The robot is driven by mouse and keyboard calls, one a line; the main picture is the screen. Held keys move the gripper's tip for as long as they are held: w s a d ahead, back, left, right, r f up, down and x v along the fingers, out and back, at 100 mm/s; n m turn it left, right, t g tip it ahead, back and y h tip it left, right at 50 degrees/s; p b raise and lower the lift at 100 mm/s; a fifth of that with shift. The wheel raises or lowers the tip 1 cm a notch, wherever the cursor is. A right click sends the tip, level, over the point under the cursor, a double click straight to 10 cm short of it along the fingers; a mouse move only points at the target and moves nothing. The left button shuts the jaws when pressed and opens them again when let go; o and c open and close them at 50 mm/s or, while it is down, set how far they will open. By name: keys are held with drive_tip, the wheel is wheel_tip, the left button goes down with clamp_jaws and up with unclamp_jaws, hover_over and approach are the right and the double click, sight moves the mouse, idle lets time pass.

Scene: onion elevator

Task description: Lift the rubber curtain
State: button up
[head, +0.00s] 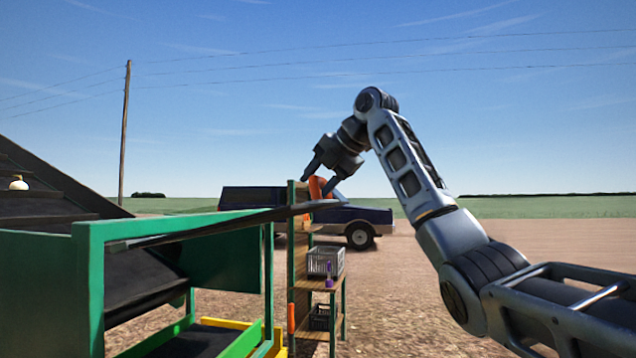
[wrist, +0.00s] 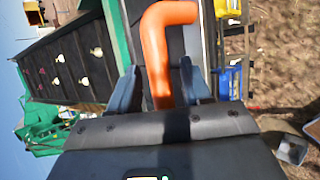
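A long dark strip (head: 225,223), which looks like the rubber curtain, runs nearly edge-on from the green frame (head: 180,224) to the right, about level. A bent orange handle (head: 317,187) stands at its far right end, and the wrist view shows the handle (wrist: 158,45) over a dark panel (wrist: 190,40). My gripper (head: 318,185) points down around the handle. Its fingers (wrist: 160,82) are apart, one on each side of the orange handle, with gaps showing on both sides. Contact lower down is hidden.
A wooden shelf (head: 318,283) with a grey crate (head: 325,262) stands below and behind the gripper. A dark conveyor (head: 40,200) with a pale onion (head: 18,184) rises at left. A pickup truck (head: 365,220) is parked behind. Bare ground lies open at right.

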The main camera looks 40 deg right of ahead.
drive_tip(key=b+v, duration=0.2)
drive_tip(key=v, duration=0.5)
drive_tip(key=shift+s+r, duration=0.25)
idle(0.5)
